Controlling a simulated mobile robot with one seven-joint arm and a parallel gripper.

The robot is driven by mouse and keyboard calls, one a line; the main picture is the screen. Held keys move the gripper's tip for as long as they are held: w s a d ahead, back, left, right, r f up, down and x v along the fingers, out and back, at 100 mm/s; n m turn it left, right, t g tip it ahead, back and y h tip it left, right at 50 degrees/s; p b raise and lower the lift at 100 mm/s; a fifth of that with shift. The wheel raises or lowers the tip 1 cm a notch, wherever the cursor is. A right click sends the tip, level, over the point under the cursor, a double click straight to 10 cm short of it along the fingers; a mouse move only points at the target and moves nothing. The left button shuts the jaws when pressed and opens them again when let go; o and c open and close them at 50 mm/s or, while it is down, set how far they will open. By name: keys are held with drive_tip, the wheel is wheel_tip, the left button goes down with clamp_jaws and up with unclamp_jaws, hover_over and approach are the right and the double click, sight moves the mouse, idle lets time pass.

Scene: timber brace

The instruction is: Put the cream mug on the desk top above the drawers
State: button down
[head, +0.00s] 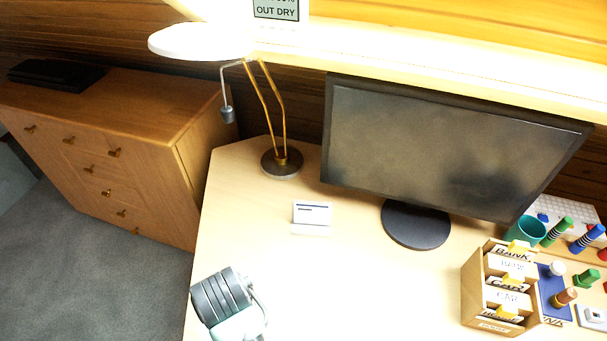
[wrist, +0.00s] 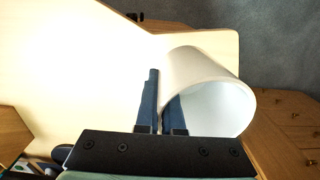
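The cream mug (wrist: 200,70) is in the wrist view, lying sideways in the picture with its open mouth facing down and right. My gripper (wrist: 163,98) has its two dark blue fingers close together, with the mug's wall between them, one finger seeming to be inside the mouth. I cannot make out the mug in the head view. The pale desk top (head: 257,235) spans the head view and is very bright in the wrist view. No drawers of the desk itself show. My arm's grey wrist is low in the head view, over the desk's left part.
A lamp (head: 282,162) and a monitor (head: 450,145) stand at the desk's back. A wooden file box (head: 500,290), teal cup (head: 525,231) and markers crowd the right. A drawer chest (head: 110,145) stands left.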

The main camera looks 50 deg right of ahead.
drive_tip(key=s+d+f+m+b, duration=0.1)
drive_tip(key=s+d+m, duration=0.2)
drive_tip(key=d+m, duration=0.35)
drive_tip(key=s+d+f+m, duration=0.1)
drive_tip(key=s+d+m, duration=0.25)
drive_tip(key=m, duration=0.55)
drive_tip(key=f, duration=0.6)
drive_tip(key=a+f, duration=0.1)
drive_tip(key=f, duration=0.2)
drive_tip(key=shift+f+b, duration=0.3)
drive_tip(key=shift+b, duration=0.1)
drive_tip(key=c, duration=1)
unclamp_jaws()
drive_tip(key=shift+f, duration=0.15)
drive_tip(key=shift+c, duration=0.2)
wheel_tip(320, 180, up, 12)
drive_tip(key=p, duration=0.1)
drive_tip(key=shift+r, duration=0.2)
